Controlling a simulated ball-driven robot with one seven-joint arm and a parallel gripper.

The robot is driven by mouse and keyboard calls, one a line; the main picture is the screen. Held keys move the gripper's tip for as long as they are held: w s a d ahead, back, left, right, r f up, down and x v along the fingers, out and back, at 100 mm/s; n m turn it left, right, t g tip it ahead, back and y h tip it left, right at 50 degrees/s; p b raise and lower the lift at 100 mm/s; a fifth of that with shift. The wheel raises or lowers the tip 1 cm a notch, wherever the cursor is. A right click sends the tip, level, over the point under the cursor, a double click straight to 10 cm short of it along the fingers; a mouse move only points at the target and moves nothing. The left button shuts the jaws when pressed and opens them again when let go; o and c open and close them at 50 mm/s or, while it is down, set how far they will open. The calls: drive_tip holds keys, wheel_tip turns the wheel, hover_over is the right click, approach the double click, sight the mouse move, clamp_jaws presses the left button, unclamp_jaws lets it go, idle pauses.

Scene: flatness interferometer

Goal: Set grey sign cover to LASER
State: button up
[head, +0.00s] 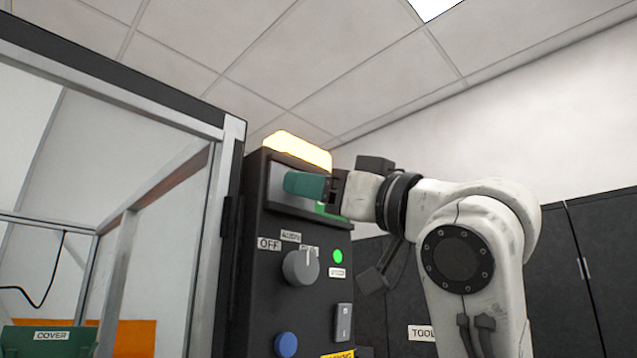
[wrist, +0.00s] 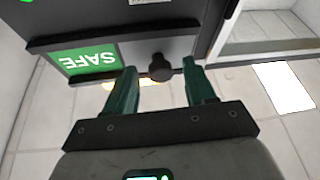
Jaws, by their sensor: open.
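The grey sign cover (wrist: 172,46) is a flat plate in dark rails on the sign. Beside it the green SAFE panel (wrist: 88,61) shows uncovered; any LASER lettering is hidden. A dark round knob (wrist: 160,66) stands out from the cover. My gripper (wrist: 159,70) is open, with one teal finger on each side of the knob and gaps visible between. In the head view my gripper (head: 306,186) is at the sign on the upper panel, hiding much of the cover (head: 277,196); a bit of green (head: 326,210) shows below the fingers.
A lit amber lamp (head: 298,150) tops the dark control panel (head: 262,290). Below the sign are a grey rotary knob (head: 300,267), a green light (head: 338,256), a rocker switch (head: 343,322) and a blue button (head: 286,344). A framed clear enclosure (head: 218,240) stands left; dark cabinets (head: 597,260) stand right.

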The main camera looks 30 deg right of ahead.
clamp_jaws()
idle(0.4)
